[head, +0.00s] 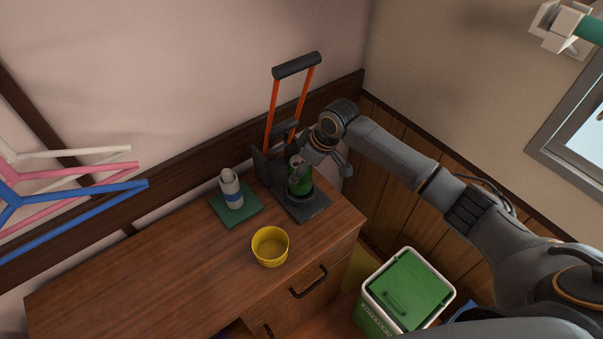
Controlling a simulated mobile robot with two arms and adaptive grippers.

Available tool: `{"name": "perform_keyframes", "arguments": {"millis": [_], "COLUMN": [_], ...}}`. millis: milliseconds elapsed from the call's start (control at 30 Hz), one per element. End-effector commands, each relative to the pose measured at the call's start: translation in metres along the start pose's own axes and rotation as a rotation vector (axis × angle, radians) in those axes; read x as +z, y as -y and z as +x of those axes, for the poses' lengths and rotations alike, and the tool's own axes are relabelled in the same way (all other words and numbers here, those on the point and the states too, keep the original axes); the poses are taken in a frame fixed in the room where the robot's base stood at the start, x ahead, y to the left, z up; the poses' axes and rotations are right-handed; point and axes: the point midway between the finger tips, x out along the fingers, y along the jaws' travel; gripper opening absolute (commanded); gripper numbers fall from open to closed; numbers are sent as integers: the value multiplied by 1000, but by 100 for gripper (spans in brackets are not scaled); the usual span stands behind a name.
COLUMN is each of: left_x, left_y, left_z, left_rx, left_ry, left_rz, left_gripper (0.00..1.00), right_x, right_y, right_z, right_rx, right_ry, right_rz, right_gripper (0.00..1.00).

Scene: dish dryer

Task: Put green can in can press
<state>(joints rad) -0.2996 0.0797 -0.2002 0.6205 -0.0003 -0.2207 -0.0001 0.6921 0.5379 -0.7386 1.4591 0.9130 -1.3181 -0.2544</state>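The green can (305,184) stands upright on the base of the can press (312,206), partly hidden by my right gripper. The can press is dark, with orange-red lever arms raised and a black handle bar (297,65) on top. My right gripper (320,172) reaches in from the right at the press. One finger overlaps the can in the picture and the other stands apart to the right, so it looks open. I cannot tell whether a finger touches the can. My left gripper is not in view.
A yellow bowl (270,246) sits near the front edge of the wooden cabinet top (150,275). A green bin (408,290) with white rim stands on the floor.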

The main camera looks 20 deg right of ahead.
Motion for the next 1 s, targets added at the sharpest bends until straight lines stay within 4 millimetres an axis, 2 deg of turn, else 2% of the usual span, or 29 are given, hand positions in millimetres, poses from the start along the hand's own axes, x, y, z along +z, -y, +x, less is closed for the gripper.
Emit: {"name": "perform_keyframes", "arguments": {"millis": [33,200,567,600,700,1000], "left_x": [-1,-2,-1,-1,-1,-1], "left_y": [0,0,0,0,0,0], "left_z": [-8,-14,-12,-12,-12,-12], "left_rx": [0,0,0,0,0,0], "left_ry": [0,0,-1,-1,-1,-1], "left_rz": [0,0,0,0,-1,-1], "left_gripper": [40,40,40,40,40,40], "right_x": [4,10,13,13,12,12], "right_y": [2,2,2,2,2,1], "right_z": [6,24,29,29,29,28], "right_rx": [-4,-2,-1,-1,-1,-1], "right_ry": [5,2,1,0,0,1], "right_rz": [2,0,0,0,0,0], "right_gripper": [44,44,44,60,81,81]}}
